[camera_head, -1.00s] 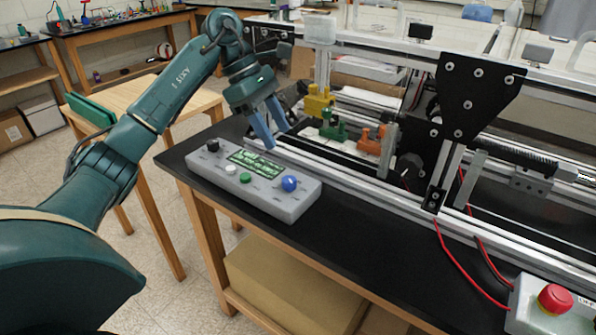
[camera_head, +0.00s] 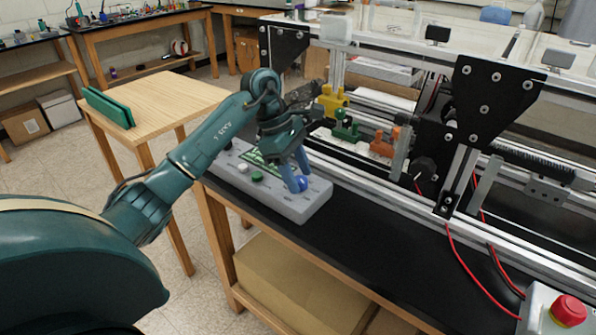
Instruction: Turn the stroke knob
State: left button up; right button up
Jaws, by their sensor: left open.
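A grey control box (camera_head: 292,208) lies on the black table top at the left end of the frame. It carries a blue knob (camera_head: 302,184), a green button (camera_head: 257,176), a white button (camera_head: 243,168) and a green display (camera_head: 262,159). I cannot read which knob is labelled stroke. My left gripper (camera_head: 297,181) points down at the blue knob, with its blue fingers open and right beside or around it. I cannot tell whether they touch it. My right gripper is out of view.
The aluminium extrusion frame (camera_head: 350,188) runs just behind the box, with yellow (camera_head: 332,100), green (camera_head: 345,127) and orange (camera_head: 384,145) parts on it. A red emergency button (camera_head: 569,309) stands at the lower right. The black table top (camera_head: 370,245) right of the box is clear.

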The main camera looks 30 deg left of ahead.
pick_arm(q)
jog(key=shift+f, duration=0.15)
jog(key=shift+c, duration=0.2)
jog(key=c, duration=0.9)
jog(key=shift+c, duration=0.2)
